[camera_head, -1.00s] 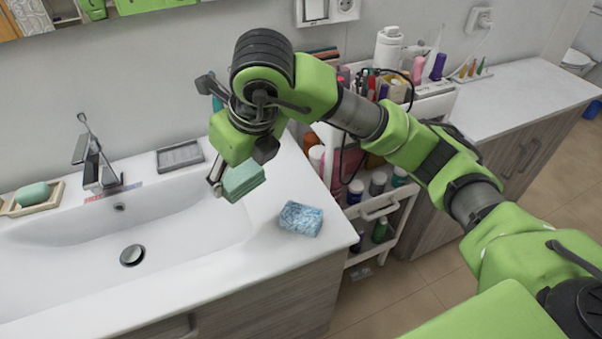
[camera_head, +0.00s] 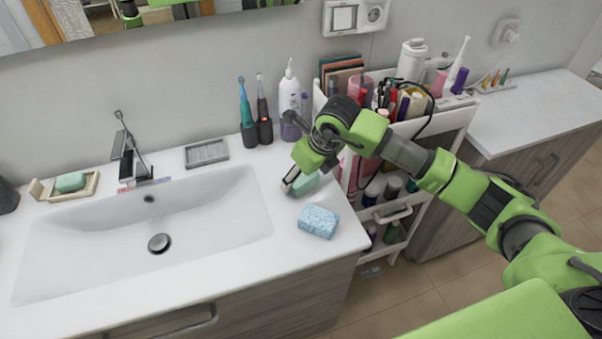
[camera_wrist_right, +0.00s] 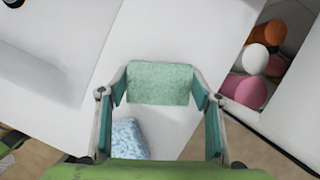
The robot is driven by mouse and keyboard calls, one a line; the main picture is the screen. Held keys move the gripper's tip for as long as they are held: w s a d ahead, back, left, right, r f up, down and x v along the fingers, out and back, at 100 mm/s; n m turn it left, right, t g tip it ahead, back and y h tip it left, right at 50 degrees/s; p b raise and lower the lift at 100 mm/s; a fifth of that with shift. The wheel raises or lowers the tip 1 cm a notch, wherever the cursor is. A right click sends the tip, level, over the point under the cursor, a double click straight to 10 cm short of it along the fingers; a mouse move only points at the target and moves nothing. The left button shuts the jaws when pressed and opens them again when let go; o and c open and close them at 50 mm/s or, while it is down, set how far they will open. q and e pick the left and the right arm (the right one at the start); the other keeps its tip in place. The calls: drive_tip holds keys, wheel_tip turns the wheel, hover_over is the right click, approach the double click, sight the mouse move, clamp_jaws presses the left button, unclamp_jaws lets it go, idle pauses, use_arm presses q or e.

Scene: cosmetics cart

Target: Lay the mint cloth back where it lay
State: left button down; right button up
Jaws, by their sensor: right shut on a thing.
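The mint cloth (camera_head: 306,183) is a small folded pale green pad, behind the blue-and-white patterned cloth (camera_head: 318,221) on the white counter right of the sink. My right gripper (camera_head: 298,184) is shut on the mint cloth, with a finger on each side of it. In the right wrist view the mint cloth (camera_wrist_right: 160,84) spans between the two fingertips, over or on the white counter. I cannot tell whether it touches the counter. The patterned cloth (camera_wrist_right: 129,139) lies apart from it, partly hidden by the gripper. My left gripper is not in view.
The sink (camera_head: 150,225) lies to the left. Toothbrush holders (camera_head: 257,133) and a white pump bottle (camera_head: 290,105) stand behind the gripper. A cart (camera_head: 440,120) crowded with cosmetics stands just right of the counter edge. Bare counter lies between the sink and the patterned cloth.

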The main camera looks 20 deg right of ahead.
drive_tip(key=shift+f, duration=0.55)
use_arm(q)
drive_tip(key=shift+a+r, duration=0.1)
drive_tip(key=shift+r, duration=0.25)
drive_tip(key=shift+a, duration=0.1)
use_arm(e)
drive_tip(key=shift+f, duration=0.1)
drive_tip(key=shift+f, duration=0.15)
drive_tip(key=o, duration=1)
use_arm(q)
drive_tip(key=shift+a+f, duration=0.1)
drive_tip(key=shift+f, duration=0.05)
